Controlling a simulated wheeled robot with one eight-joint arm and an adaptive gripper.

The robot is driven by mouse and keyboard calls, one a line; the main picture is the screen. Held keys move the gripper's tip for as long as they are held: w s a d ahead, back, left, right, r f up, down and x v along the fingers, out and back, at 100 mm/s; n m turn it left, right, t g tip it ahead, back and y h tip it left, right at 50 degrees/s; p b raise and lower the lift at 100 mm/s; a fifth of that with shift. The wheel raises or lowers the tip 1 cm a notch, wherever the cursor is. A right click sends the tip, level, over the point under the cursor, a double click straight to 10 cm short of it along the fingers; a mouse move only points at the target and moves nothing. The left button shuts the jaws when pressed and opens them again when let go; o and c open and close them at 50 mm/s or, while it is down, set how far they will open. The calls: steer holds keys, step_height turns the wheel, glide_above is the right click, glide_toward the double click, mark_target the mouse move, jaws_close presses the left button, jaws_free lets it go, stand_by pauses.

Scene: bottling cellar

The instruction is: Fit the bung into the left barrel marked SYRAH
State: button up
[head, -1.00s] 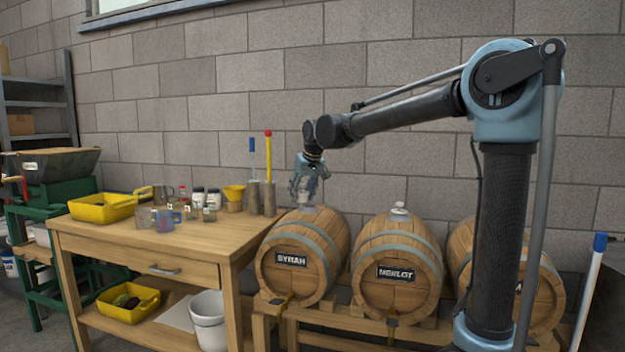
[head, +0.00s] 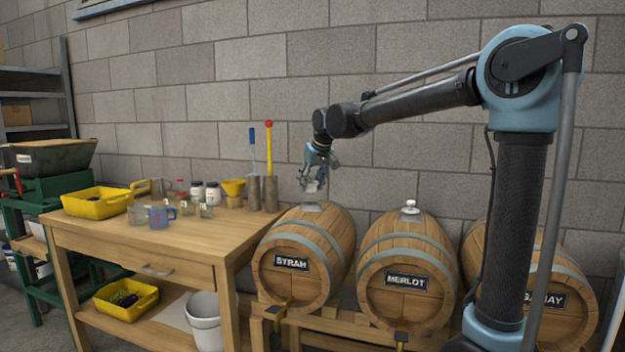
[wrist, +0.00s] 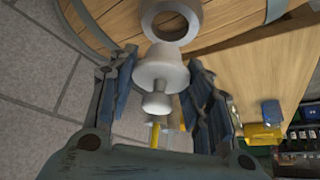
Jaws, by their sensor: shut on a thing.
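The left barrel (head: 322,262) carries a SYRAH plate (head: 291,263) and lies on a wooden rack. Its bung hole is in a pale round collar (head: 312,207) on top; the collar (wrist: 172,16) shows at the top of the wrist view, with the hole open. My gripper (head: 314,180) hangs just above that collar, tilted. It is shut on the pale grey bung (wrist: 161,72), which sits between the two fingers in the wrist view.
The MERLOT barrel (head: 408,270), with a pale bung (head: 409,206) in its top, stands to the right, and a third barrel (head: 550,275) beyond it. A wooden workbench (head: 150,240) with jars, a yellow tub (head: 97,203) and tall tools stands left. A block wall is behind.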

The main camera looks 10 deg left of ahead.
mark_target(311, 191)
steer(key=shift+f, duration=1.95)
steer(key=shift+s+f, duration=0.15)
steer(key=shift+f, duration=0.1)
stand_by(0.4)
